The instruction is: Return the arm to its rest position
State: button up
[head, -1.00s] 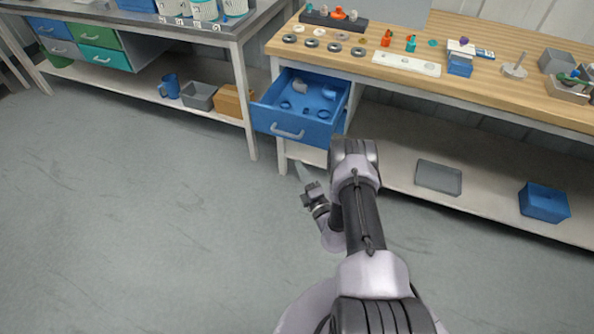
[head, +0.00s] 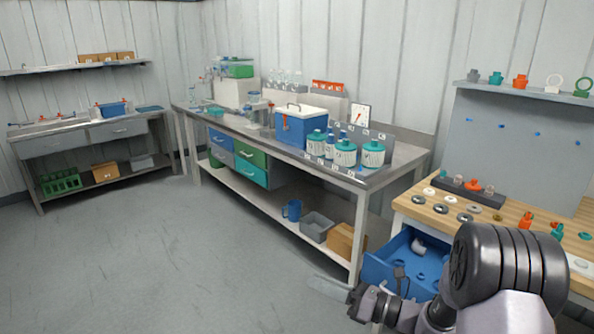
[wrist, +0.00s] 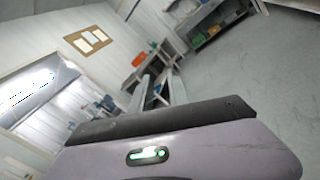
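My arm is at the lower right of the head view, with its dark elbow large in front of the wooden bench. My gripper (head: 332,287) points left over the open floor, clear of the benches. In the wrist view my gripper (wrist: 158,77) shows two pale fingers standing apart, with only background between them. Nothing is held that I can see. The upper arm and base are mostly cut off by the frame's lower edge.
An open blue drawer (head: 378,272) with parts inside juts from the wooden bench (head: 428,212), close behind my arm, which partly hides it. A steel bench (head: 300,173) with bottles and a blue cooler (head: 296,128) stands beyond. The floor at left (head: 150,260) is free.

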jog(key=s+a+r+n+g+h, duration=0.1)
jog(key=s+a+r+n+g, duration=0.25)
jog(key=s+n, duration=0.3)
jog(key=s+a+r+n+g+h, duration=0.25)
jog(key=s+a+n+g, duration=0.2)
jog(key=s, duration=0.35)
jog(key=s+d+r+n+t+h, duration=0.3)
jog(key=s+d+n+t+h, duration=0.1)
jog(key=s+d+n+h, duration=0.6)
jog(key=s+d+n, duration=0.1)
jog(key=s+n, duration=0.2)
jog(key=n, duration=0.1)
jog(key=shift+s+d+n+t, duration=0.3)
jog(key=shift+s+n+t, duration=0.05)
jog(key=shift+n+t, duration=0.05)
jog(key=shift+h, duration=0.25)
